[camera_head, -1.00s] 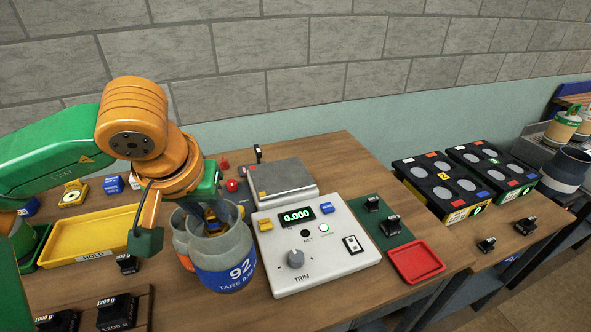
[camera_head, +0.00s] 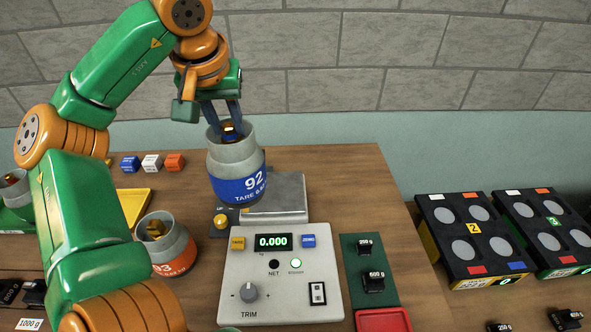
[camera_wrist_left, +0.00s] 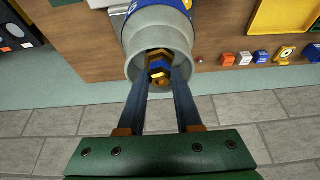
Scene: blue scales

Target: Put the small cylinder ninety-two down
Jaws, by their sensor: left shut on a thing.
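The small grey cylinder ninety-two (camera_head: 234,187), with a blue band reading 92, hangs upright in front of the left part of the scale's grey weighing plate (camera_head: 287,188). My left gripper (camera_head: 228,129) is shut on the brass fitting inside its collar. The cylinder also shows in the left wrist view (camera_wrist_left: 140,30), with the fingers (camera_wrist_left: 160,80) reaching into its collar. It looks raised, but its gap to the plate cannot be judged. The scale's console (camera_head: 283,285) displays 0.000. My right gripper is not in view.
An orange-banded cylinder 93 (camera_head: 167,255) stands left of the console. A yellow tray (camera_head: 135,203) is partly behind my arm. A green mat (camera_head: 372,270) with black weights and a red tray (camera_head: 382,320) lie to the right. Black-topped units (camera_head: 472,235) stand at far right.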

